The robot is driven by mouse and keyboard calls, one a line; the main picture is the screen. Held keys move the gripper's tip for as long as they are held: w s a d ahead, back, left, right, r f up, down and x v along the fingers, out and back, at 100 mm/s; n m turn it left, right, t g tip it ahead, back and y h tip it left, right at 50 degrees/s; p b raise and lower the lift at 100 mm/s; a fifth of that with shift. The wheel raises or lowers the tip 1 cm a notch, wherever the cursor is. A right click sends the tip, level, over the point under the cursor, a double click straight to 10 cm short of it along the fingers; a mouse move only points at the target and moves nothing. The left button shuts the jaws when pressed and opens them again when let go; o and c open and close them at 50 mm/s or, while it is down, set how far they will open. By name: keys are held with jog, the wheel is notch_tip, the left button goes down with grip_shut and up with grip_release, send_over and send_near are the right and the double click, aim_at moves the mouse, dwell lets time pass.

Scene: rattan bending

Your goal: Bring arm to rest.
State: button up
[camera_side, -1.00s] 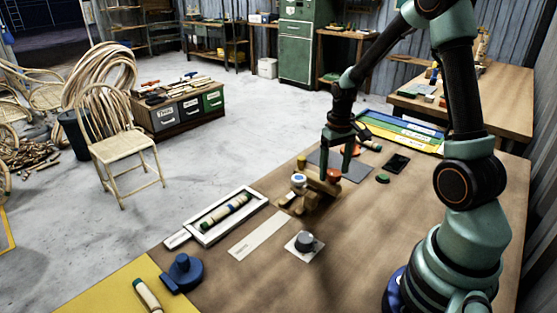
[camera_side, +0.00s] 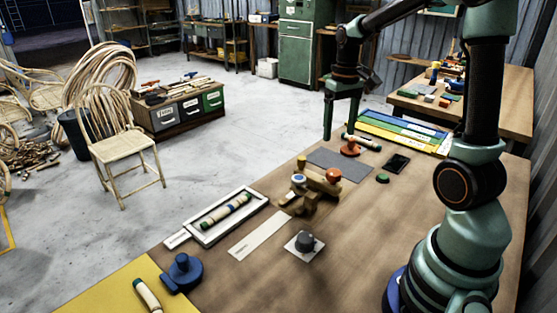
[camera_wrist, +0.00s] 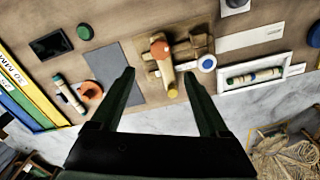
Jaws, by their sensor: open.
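My gripper (camera_side: 341,115) is open and empty, raised above the far edge of the wooden workbench (camera_side: 360,225) in the side view. Its two fingers (camera_wrist: 158,90) show spread apart in the wrist view. A wooden jig (camera_side: 312,195) with an orange-red knob and a white-and-blue round piece sits on the bench. It lies in front of and below my gripper, and no finger touches it. The jig also shows between the fingertips in the wrist view (camera_wrist: 181,57), beyond them.
A grey mat (camera_side: 340,165), an orange-red stand (camera_side: 350,148), a banded stick, a black flat device (camera_side: 397,163) and coloured strips (camera_side: 405,133) lie behind the jig. A white tray (camera_side: 262,200) holds another banded stick. A dark knob (camera_side: 305,241) and a blue fixture (camera_side: 183,272) stand nearer.

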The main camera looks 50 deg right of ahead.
jog(key=s+a+r+n+t, duration=0.2)
jog(key=a+r, duration=0.1)
jog(key=a, duration=0.6)
jog(key=s+a+r+n+t, duration=0.2)
jog(key=s+a+r+t, duration=0.1)
jog(key=a, duration=0.6)
jog(key=shift+t, duration=0.3)
